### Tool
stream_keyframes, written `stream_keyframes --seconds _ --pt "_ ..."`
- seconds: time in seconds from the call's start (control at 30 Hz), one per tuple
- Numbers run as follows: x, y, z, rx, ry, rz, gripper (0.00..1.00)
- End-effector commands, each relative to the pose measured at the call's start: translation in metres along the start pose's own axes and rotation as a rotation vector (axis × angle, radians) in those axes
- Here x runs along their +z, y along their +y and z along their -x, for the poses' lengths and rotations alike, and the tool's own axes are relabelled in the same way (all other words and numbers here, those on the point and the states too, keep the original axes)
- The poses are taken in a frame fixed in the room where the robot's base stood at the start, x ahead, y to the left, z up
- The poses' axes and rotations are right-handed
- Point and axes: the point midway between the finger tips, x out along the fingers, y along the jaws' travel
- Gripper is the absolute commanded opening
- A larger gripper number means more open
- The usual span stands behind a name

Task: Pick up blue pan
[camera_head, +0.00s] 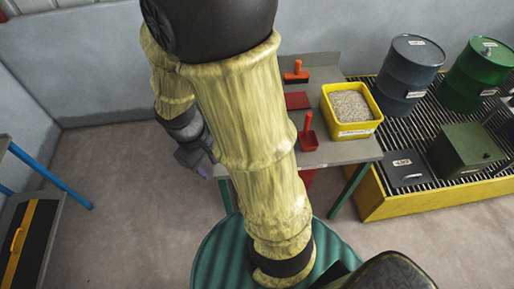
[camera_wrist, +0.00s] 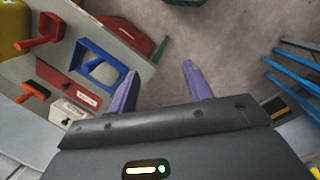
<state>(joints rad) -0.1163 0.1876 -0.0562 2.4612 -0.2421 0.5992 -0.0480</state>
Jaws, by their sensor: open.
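The blue pan (camera_wrist: 82,66) appears in the wrist view as a blue-rimmed shape with a pale inside, lying on the grey table (camera_wrist: 125,58) left of my gripper. In the head view I cannot see it; my arm covers that part of the table. My gripper (camera_wrist: 158,88) is open and empty, its two purple fingers wide apart with floor showing between them. The left finger is close to the table edge in the picture, apart from the pan. In the head view my gripper (camera_head: 203,170) hangs left of the table, partly behind my arm.
On the table are a red pan (camera_head: 308,139), an orange-red brush (camera_head: 296,74), a red flat piece (camera_head: 298,101) and a yellow bin of granules (camera_head: 351,104). A yellow spill pallet (camera_head: 420,203) with drums stands right. A blue-legged bench (camera_head: 50,175) stands left. Floor between is clear.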

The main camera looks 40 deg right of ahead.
Motion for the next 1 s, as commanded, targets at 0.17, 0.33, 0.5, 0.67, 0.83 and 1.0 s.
stream_keyframes --seconds 0.17,0.33,0.5,0.67,0.83,1.0 --pt "-0.001 0.01 -0.081 0.127 -0.277 0.254 0.5" --pt "-0.009 0.032 -0.129 0.285 -0.536 0.47 0.5" --pt "-0.033 0.053 -0.164 0.483 -0.79 0.657 0.5" --pt "-0.068 0.064 -0.186 0.697 -1.012 0.797 0.5" --pt "-0.096 0.065 -0.19 0.858 -1.151 0.868 0.5" --pt "-0.102 0.066 -0.186 0.893 -1.179 0.88 0.5"
